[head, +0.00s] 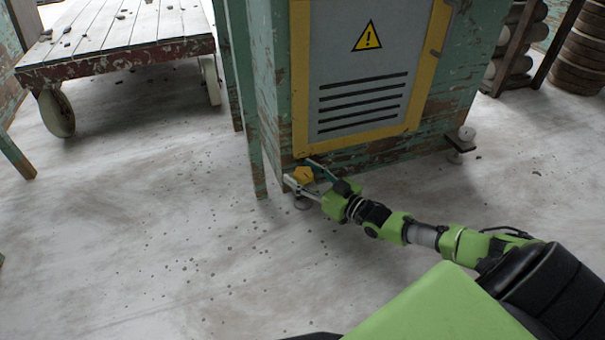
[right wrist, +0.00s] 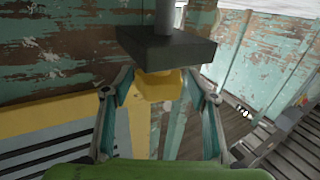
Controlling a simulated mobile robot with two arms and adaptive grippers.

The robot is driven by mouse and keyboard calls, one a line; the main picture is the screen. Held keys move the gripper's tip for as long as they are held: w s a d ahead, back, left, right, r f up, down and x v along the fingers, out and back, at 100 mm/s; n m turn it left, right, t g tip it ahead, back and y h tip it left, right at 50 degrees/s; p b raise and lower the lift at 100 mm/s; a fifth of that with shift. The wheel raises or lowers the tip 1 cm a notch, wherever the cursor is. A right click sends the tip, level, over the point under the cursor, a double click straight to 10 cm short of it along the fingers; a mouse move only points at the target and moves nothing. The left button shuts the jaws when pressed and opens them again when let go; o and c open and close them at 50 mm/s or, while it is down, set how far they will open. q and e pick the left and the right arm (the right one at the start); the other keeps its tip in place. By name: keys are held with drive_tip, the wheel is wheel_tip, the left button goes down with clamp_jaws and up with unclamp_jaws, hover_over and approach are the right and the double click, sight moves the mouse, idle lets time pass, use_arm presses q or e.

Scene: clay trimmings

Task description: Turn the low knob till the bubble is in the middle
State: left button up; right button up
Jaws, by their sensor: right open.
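The low knob (head: 303,174) is orange-yellow and faceted, at the bottom front corner of the green cabinet (head: 270,100). In the right wrist view the knob (right wrist: 160,86) shows just beyond a dark block (right wrist: 168,46) with a grey rod. My right gripper (head: 301,173) is open, with one finger on each side of the knob. In the right wrist view a gap shows between the knob and each finger. A round foot (head: 303,203) shows below the knob, partly hidden by the gripper. No bubble is visible in either view. My left gripper is out of view.
The cabinet door has a yellow frame (head: 300,90), a warning sign (head: 368,36) and dark slots. Another foot (head: 455,157) stands at the right corner. A slatted cart (head: 130,30) is at upper left. Small crumbs dot the otherwise open floor.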

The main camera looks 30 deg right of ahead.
drive_tip(key=v, duration=1.2)
idle(0.6)
